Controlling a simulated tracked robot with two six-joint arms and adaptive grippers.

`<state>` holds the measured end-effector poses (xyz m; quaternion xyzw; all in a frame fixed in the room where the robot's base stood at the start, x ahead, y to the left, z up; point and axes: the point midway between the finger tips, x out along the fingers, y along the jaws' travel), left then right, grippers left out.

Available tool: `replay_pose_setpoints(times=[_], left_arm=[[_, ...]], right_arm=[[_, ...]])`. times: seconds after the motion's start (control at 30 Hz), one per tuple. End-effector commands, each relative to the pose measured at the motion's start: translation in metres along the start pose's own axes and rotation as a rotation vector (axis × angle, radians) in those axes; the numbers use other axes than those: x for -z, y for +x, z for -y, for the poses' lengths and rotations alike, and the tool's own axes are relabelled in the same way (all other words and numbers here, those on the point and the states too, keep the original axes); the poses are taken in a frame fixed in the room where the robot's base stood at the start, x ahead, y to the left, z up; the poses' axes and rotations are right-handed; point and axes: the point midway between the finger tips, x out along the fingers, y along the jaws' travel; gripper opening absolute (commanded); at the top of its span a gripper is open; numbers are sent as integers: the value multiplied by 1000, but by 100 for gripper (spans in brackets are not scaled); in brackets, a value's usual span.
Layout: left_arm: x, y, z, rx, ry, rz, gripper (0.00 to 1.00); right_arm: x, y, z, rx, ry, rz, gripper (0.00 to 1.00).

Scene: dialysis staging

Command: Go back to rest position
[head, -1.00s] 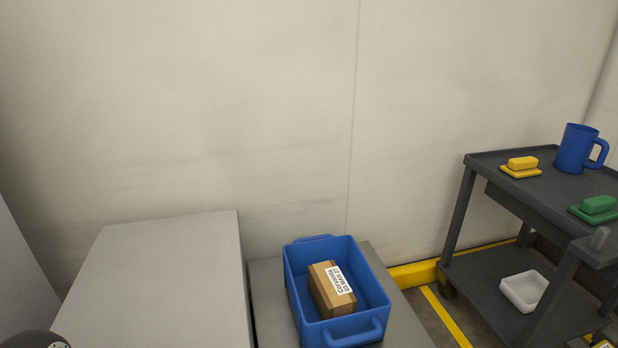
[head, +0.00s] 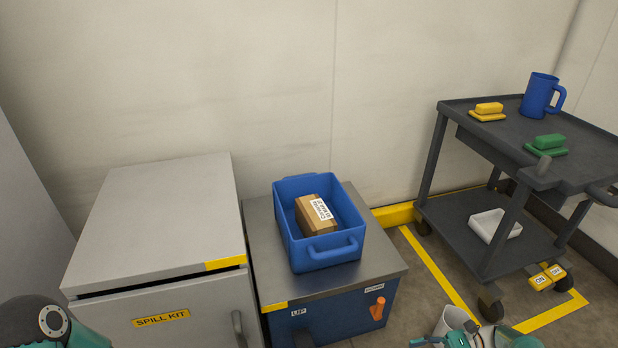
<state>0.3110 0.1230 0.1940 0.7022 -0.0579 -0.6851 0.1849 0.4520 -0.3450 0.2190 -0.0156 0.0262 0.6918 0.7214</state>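A teal and dark part of my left arm (head: 50,325) shows at the lower left corner; its gripper is outside the picture. At the bottom edge, right of centre, a white and teal end of my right arm, seemingly the gripper (head: 462,338), is cut off by the frame. Its fingers are not clear enough to tell open from shut. A blue bin (head: 333,252) stands on a low grey-topped blue cabinet (head: 335,318). A brown carton (head: 306,214) with a white label lies inside the bin. Neither visible arm part touches the bin.
A grey spill kit cabinet (head: 155,215) stands left of the bin. A dark wheeled cart (head: 490,140) at right holds a blue mug (head: 538,97), a yellow block (head: 489,108) and a green block (head: 549,141), with a white tray (head: 494,226) below. Floor shows between cabinet and cart.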

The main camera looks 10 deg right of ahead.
Motion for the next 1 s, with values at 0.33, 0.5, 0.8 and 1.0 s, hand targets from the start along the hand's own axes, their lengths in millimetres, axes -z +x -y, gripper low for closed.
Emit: replay_pose_setpoints(times=[0.33, 0.5, 0.8, 1.0], left_arm=[[-1, -12, -4, 0, 0, 2, 0], [-1, -22, -8, 0, 0, 2, 0], [-1, -45, -16, 0, 0, 2, 0], [-1, -55, -20, 0, 0, 2, 0]], right_arm=[[22, 61, 3, -71, -14, -214, 48], [34, 103, -12, -171, -78, -391, 48], [31, 168, -83, -515, -495, -795, 48], [1, 188, -119, -689, -854, -930, 48]])
